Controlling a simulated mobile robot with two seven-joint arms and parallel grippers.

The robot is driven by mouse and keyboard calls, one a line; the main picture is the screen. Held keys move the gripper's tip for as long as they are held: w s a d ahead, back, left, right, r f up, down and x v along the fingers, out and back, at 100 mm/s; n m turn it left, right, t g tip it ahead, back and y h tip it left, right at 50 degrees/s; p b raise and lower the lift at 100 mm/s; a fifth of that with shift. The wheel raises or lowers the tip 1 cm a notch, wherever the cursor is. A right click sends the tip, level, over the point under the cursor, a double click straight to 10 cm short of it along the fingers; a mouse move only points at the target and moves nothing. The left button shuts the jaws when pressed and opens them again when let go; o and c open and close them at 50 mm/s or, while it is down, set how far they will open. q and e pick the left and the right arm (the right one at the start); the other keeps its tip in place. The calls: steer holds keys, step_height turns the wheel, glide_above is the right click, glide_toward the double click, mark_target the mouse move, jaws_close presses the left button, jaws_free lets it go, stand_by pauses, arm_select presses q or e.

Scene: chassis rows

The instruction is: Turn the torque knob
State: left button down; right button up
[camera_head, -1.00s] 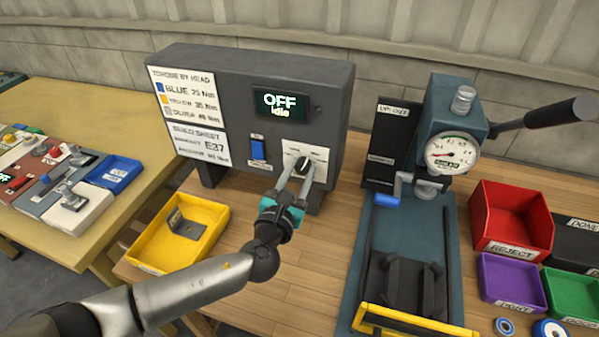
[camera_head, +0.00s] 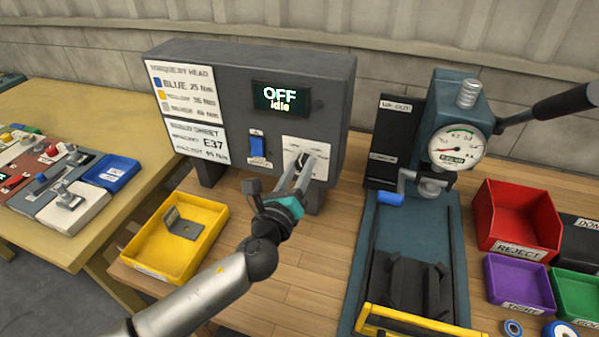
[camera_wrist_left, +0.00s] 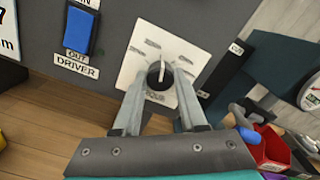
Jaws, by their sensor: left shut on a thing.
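The torque knob is a dark round knob (camera_wrist_left: 154,78) with a pale pointer line, on a white label plate (camera_wrist_left: 135,58) on the front of the grey driver box (camera_head: 340,100). The plate (camera_head: 322,147) also shows in the head view. My left gripper (camera_head: 303,163) is shut on the knob, with one finger on each side; its fingers (camera_wrist_left: 159,82) also frame the knob in the left wrist view. The fingers partly hide the knob in the head view. The display (camera_head: 281,97) reads OFF, idle. My right gripper is not in view.
A blue switch (camera_head: 256,146) sits left of the knob plate. A yellow tray (camera_head: 150,258) with a grey bracket (camera_head: 182,228) stands left of my arm. A press with a gauge (camera_head: 457,148) stands to the right, with red (camera_head: 517,215) and purple bins (camera_head: 520,283) beyond it.

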arm_select(q)
steer(key=n+b, duration=0.1)
steer(key=n, duration=0.5)
steer(key=shift+f+n, duration=0.1)
steer(key=shift+n, duration=0.2)
steer(key=n, duration=0.5)
steer(key=shift+n, duration=0.3)
steer(key=shift+c, duration=2.2)
jaws_free()
steer(key=v, duration=1.5)
steer(key=shift+s+a, duration=0.1)
steer(key=shift+a, duration=0.05)
